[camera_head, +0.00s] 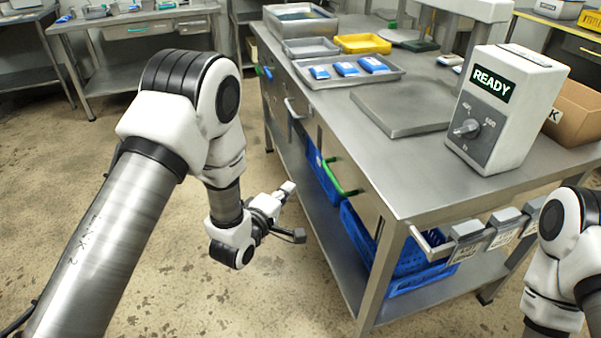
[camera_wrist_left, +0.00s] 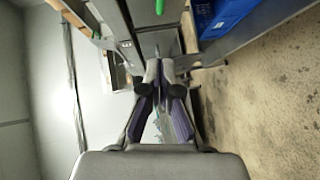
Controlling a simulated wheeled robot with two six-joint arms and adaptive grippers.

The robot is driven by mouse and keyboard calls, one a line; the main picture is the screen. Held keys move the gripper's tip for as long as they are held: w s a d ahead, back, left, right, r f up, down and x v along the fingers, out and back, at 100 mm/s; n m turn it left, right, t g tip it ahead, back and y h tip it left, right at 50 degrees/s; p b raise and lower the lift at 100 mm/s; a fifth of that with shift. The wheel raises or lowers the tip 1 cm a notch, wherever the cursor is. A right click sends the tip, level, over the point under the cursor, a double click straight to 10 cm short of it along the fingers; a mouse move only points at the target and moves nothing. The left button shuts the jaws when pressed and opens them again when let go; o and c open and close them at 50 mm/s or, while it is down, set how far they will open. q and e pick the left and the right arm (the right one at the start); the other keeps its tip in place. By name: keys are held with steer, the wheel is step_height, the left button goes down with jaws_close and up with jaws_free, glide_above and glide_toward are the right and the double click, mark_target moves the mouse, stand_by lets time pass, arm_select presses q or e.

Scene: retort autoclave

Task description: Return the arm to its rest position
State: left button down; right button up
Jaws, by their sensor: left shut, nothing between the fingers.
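My left arm (camera_head: 190,110) comes in from the left in the head view and bends down beside the table. My left gripper (camera_head: 293,212) is in front of the table's left side, below the top, over the open floor. In the left wrist view the gripper (camera_wrist_left: 167,66) has its fingertips together and holds nothing. My right arm (camera_head: 562,250) shows only in part at the right edge of the head view; its gripper is out of view.
The steel table (camera_head: 420,185) bears a READY control box (camera_head: 508,105), a tray (camera_head: 385,83) with several blue packs and a yellow tray (camera_head: 362,43). Blue crates (camera_head: 405,255) stand on its lower shelf. A green handle (camera_head: 343,178) juts from its side. Floor (camera_head: 200,290) at left is clear.

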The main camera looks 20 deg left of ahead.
arm_select(q)
steer(key=s+a+f+m+g+y+p, duration=0.1)
steer(key=s+f+m+g+p, duration=0.3)
steer(key=s, duration=0.8)
steer(key=s+a+f+m+g+y+p, duration=0.1)
steer(key=s+a+f+m+g+p, duration=0.1)
steer(key=s, duration=1)
steer(key=s+a+f+m+g+y+p, duration=0.1)
steer(key=s+f+m+g+p, duration=0.4)
steer(key=s+g, duration=0.5)
steer(key=s+a+f+m, duration=0.1)
steer(key=s+m, duration=0.1)
steer(key=shift+s+f+m+p, duration=0.15)
steer(key=shift+f+m+p, duration=0.15)
steer(key=shift+a, duration=0.1)
